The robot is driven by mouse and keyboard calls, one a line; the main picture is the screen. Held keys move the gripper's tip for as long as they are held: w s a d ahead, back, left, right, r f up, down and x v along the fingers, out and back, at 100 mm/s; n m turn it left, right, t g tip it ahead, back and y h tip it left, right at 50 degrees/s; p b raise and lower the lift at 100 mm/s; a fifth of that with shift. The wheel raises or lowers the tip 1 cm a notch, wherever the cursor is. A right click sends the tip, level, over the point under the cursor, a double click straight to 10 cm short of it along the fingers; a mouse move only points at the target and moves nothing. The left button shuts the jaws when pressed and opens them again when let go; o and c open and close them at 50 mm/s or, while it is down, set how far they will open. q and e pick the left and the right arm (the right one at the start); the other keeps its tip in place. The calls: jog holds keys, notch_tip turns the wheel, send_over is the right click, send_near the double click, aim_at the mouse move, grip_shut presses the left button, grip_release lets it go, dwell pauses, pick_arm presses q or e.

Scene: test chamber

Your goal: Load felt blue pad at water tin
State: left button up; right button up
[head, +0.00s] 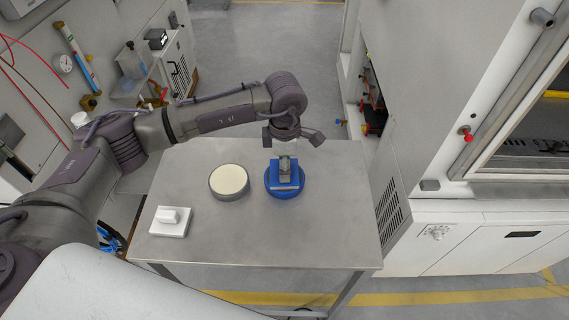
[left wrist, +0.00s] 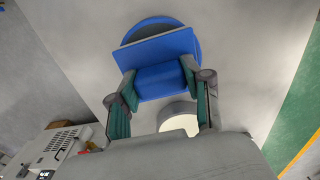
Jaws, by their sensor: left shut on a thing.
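My left gripper (head: 285,163) reaches down over the right half of the table and is shut on the handle of the blue pad (head: 286,185). In the left wrist view, the fingers (left wrist: 160,80) close on both sides of the pad's blue block, and its flat square plate (left wrist: 155,48) shows beyond. The round blue tin (head: 269,182) stands on the table directly under the pad. Its blue rim shows past the plate in the left wrist view (left wrist: 188,25), with a dark strip of its inside. I cannot tell whether the pad touches the tin's contents. My right gripper is out of view.
A round grey tin with a cream top (head: 229,181) stands left of the blue tin. A white pad with a handle (head: 169,221) lies near the table's (head: 262,240) left front corner. The table's front and right are clear. A tall machine cabinet (head: 400,150) borders the right.

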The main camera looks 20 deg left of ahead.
pick_arm(q)
jog(key=shift+s+f+b, duration=0.1)
jog(key=shift+f+b, duration=0.05)
jog(key=shift+b, duration=0.2)
dwell(1.2)
notch_tip(320, 180, up, 2)
jog(key=shift+r+p, duration=0.1)
jog(key=shift+p, duration=0.5)
jog(key=shift+r+p, duration=1)
jog(key=shift+r, duration=1.5)
